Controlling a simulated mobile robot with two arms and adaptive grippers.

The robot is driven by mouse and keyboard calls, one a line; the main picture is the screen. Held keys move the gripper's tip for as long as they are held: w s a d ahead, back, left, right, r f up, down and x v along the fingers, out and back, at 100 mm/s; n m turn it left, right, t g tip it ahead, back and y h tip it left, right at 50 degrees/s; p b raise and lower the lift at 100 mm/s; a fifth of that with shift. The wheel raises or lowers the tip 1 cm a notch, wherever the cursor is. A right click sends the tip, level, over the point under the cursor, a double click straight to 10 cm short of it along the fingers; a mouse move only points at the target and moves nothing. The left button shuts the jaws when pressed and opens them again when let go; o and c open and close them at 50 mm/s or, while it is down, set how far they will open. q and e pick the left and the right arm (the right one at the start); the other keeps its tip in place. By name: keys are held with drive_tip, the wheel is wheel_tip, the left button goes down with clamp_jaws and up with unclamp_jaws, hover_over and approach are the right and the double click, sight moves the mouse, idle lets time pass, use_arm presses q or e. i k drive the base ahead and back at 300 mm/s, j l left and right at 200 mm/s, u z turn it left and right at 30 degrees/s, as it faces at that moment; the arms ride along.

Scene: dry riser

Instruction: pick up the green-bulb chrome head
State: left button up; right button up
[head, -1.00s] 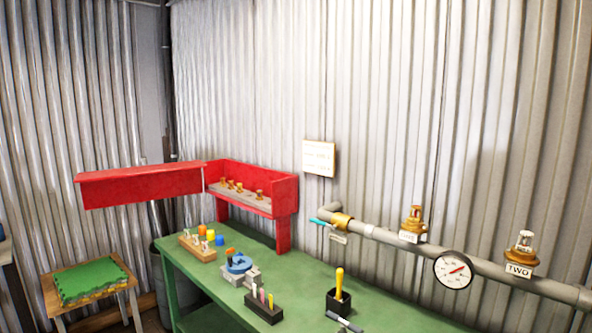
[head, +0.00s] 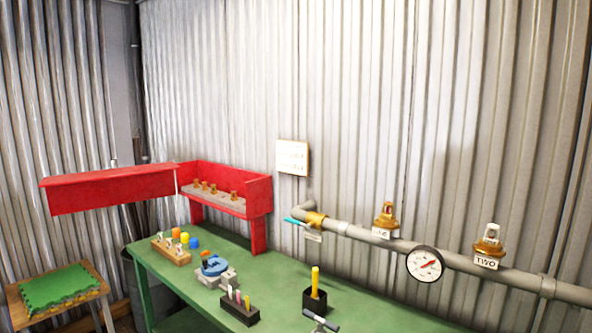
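Several brass-coloured heads (head: 213,189) stand on the grey shelf of the red rack. Two brass-coloured fittings sit on the grey pipe, one above the first label (head: 386,216) and one above the label TWO (head: 488,243). Neither of my grippers is in view.
The green bench (head: 275,268) carries a blue vise (head: 214,266), a black holder with coloured sticks (head: 240,307), a black cup (head: 315,300) and a grey tool (head: 319,321). A red hood (head: 110,188) juts out left. A stool with a green mat (head: 58,287) stands left.

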sight(160, 239)
drive_tip(key=i+j, duration=0.55)
drive_tip(key=j, duration=0.2)
drive_tip(key=i+j+u, duration=0.15)
drive_tip(key=i+j, duration=0.35)
drive_tip(key=j, duration=0.25)
drive_tip(key=i+j, duration=0.6)
drive_tip(key=j+u, duration=0.05)
drive_tip(key=j, duration=0.1)
